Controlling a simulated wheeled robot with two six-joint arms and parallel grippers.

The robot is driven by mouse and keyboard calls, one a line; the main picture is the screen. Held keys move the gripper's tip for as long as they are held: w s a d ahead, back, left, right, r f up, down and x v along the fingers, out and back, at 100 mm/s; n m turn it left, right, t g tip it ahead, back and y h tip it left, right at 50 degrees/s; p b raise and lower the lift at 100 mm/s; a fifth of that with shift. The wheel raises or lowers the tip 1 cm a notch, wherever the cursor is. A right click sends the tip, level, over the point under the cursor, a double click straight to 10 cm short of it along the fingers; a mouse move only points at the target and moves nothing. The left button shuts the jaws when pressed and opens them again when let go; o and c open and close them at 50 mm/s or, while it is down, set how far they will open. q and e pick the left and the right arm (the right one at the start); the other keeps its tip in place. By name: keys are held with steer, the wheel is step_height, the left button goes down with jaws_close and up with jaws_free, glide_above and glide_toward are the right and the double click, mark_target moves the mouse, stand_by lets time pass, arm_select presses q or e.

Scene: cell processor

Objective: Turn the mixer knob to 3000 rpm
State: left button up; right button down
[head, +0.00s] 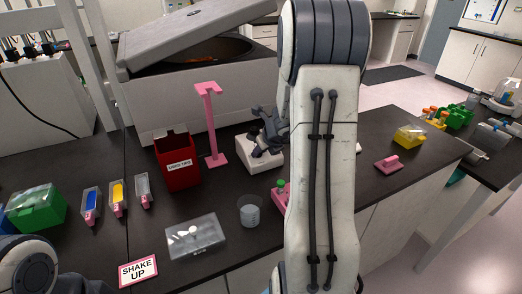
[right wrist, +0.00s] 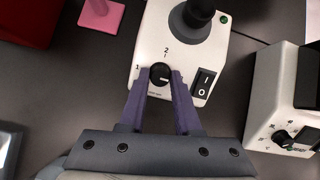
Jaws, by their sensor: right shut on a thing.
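The mixer is a white box (head: 248,155) on the dark bench, partly hidden behind my right arm in the head view. In the right wrist view the mixer (right wrist: 195,60) shows a black knob (right wrist: 159,72) with marks "1" at its left and "2" above it. The knob's white pointer line points to the right. Any mark on the right side is hidden by a finger. My right gripper (right wrist: 160,75), with purple fingers, is shut on the knob, one finger on each side; it also shows in the head view (head: 264,143). My left gripper is out of view.
A black rocker switch (right wrist: 203,83) sits close right of the right finger. A second white device (right wrist: 275,105) stands to the right. A pink stand (head: 212,130), a red box (head: 177,165) and a beaker (head: 250,212) are near the mixer.

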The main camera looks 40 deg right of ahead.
steer(key=shift+s, duration=0.1)
steer(key=c, duration=0.6)
jaws_free()
steer(key=shift+r, duration=0.1)
steer(key=shift+s+r+p, duration=0.15)
steer(key=shift+r+p, duration=0.15)
steer(key=p+v, duration=0.3)
steer(key=v, duration=0.6)
steer(key=shift+s+r+p, duration=0.15)
steer(key=shift+s+p, duration=0.1)
steer(key=shift+p, duration=0.1)
